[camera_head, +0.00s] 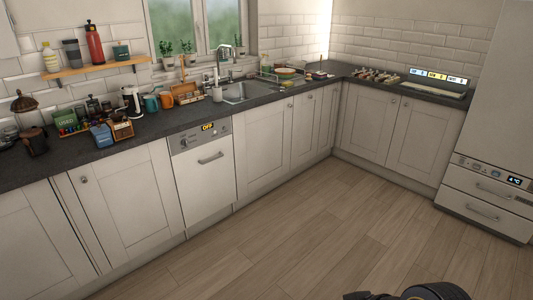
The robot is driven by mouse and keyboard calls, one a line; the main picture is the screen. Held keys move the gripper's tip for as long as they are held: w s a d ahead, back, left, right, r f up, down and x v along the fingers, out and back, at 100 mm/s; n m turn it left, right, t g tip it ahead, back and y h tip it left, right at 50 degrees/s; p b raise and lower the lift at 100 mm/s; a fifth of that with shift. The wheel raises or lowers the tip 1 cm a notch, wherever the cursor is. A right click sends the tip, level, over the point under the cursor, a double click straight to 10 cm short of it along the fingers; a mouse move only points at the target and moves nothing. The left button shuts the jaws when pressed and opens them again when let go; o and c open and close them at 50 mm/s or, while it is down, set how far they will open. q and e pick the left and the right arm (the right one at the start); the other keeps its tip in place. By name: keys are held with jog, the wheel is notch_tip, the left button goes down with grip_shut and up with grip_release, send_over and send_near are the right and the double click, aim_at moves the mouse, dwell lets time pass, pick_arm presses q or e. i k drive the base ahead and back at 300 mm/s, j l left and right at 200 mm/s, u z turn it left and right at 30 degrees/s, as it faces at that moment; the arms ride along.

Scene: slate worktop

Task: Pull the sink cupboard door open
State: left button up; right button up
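The sink (245,91) is set into the dark worktop below the window, with a tap (220,72) at its back. The sink cupboard door (262,145) is a pale panelled door below it, right of the dishwasher. It looks closed, flush with its neighbours. A small round knob (290,106) sits near its upper right corner; I cannot tell for sure which of the two adjoining doors bears it. Neither of my grippers shows. Only a dark rounded part of my own arm shows at the bottom right edge, far from the door.
The dishwasher (205,180) is closed, its panel reading OFF. Other closed cupboard doors (125,203) stand left and right along the corner run. A tall white fridge (505,125) stands at the right. The wooden floor (290,230) before the cupboards is clear.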

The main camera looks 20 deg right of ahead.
aim_at(262, 135)
jog(key=i+l+z, duration=0.3)
jog(key=i, duration=0.25)
jog(key=i+z, duration=0.35)
jog(key=i, duration=0.8)
jog(key=i+l+u, duration=0.1)
jog(key=i, duration=0.5)
jog(key=i+l, duration=0.15)
jog(key=i, duration=0.45)
jog(key=i+l+u, duration=0.1)
jog(key=i, duration=0.45)
jog(key=i+l+u, duration=0.25)
jog(key=i, duration=0.3)
jog(key=i+l+u, duration=0.3)
jog(key=i, duration=0.2)
